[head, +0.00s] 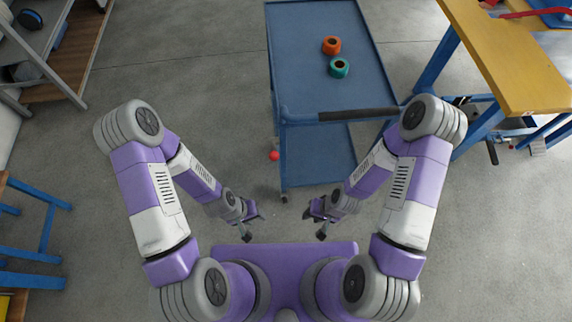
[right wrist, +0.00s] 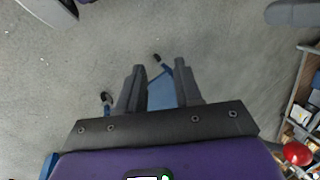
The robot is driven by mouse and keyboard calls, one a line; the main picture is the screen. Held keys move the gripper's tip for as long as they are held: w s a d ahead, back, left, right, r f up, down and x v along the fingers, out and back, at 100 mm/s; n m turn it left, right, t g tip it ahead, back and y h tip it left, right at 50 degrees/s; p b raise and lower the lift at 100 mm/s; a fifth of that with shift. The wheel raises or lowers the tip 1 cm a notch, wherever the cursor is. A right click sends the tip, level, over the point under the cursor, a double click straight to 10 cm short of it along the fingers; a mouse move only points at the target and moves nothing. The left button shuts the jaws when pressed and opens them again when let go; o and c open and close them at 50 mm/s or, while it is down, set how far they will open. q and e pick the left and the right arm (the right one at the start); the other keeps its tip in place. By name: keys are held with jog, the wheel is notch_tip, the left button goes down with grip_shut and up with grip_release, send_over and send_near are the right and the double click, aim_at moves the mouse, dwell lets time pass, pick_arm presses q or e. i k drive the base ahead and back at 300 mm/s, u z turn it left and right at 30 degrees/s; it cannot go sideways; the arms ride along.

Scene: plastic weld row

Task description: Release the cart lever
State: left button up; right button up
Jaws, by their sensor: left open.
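The blue cart (head: 330,90) stands ahead of me in the head view, with a dark push handle (head: 358,114) along its near edge. A red ball knob (head: 274,155), which looks like the lever's end, sits at the cart's near left side, below the top. A red ball also shows at the right edge of the right wrist view (right wrist: 297,153). My left gripper (head: 250,222) is open and empty, nearer to me than the knob. My right gripper (head: 316,216) is short of the cart's near edge; its fingers (right wrist: 160,88) are apart with nothing held. Both grippers are clear of the knob.
An orange roll (head: 331,45) and a teal roll (head: 340,67) lie on the cart top. A yellow-topped workbench (head: 515,60) stands at the right, a shelf rack (head: 62,60) at the far left. Grey floor (head: 180,70) is free left of the cart.

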aim_at(273, 156)
jog(key=z, duration=1.05)
jog(key=k, duration=0.85)
jog(key=u, duration=1.05)
jog(key=i, duration=0.5)
jog(key=u, duration=0.1)
